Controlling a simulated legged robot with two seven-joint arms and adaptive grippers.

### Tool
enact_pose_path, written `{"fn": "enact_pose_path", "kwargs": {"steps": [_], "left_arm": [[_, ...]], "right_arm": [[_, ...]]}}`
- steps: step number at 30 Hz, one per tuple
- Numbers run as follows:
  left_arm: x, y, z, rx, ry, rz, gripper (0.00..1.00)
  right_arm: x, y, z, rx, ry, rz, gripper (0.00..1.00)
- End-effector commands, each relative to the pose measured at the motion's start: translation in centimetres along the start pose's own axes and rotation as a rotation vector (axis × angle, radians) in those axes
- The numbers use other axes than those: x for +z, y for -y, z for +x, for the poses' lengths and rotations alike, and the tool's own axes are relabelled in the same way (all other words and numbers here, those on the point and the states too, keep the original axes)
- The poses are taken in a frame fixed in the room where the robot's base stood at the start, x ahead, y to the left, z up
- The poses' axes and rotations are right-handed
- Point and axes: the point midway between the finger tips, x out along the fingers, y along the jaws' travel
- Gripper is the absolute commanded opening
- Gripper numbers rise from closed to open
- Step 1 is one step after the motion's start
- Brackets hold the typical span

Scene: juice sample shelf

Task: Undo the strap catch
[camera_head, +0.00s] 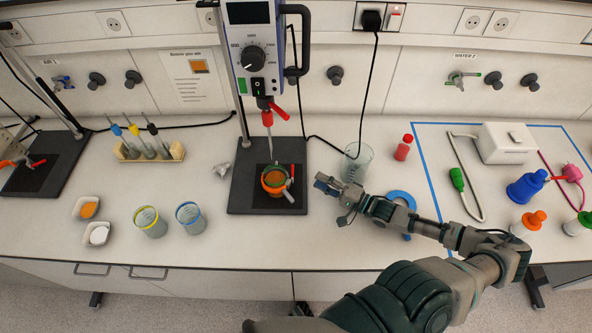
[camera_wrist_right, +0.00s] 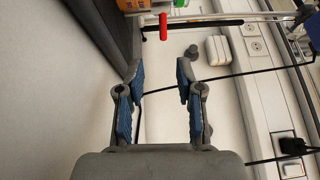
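A vessel with orange contents (camera_head: 274,179) stands on the dark base plate below the overhead stirrer. A greyish band runs round its front, and a red lever (camera_head: 292,171) sticks up at its right; I take this to be the strap and catch, but the details are too small to tell. In the right wrist view the red lever (camera_wrist_right: 163,27) shows at the top, beyond the fingers. My right gripper (camera_head: 322,186) is just right of the vessel, apart from it. In the wrist view its blue-padded fingers (camera_wrist_right: 160,92) are spread and empty. My left gripper is out of view.
The stirrer (camera_head: 253,55) and its stand rise behind the vessel. A clear beaker (camera_head: 356,163) stands behind my right gripper, and a blue ring (camera_head: 401,199) lies under my arm. Two beakers (camera_head: 150,222) stand at the front left. A black cable hangs behind.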

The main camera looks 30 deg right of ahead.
Motion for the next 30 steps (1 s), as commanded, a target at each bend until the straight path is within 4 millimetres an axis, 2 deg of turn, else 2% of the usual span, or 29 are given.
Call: {"fn": "enact_pose_path", "kwargs": {"steps": [1,6,15,21,30], "left_arm": [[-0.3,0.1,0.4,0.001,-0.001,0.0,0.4],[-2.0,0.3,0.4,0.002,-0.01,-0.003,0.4],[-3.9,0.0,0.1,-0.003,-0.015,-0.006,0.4],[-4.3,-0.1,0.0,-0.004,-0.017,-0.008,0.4],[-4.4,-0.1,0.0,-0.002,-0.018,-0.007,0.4]], "right_arm": [[0.2,0.1,1.1,-0.008,0.002,-0.002,0.36],[0.4,0.3,4.1,-0.007,0.002,-0.005,0.36],[-0.2,0.1,8.2,-0.006,0.0,0.002,0.36],[-0.2,0.0,9.5,-0.003,0.001,0.003,0.36],[0.3,0.2,9.9,-0.001,0.002,-0.001,0.36]]}}
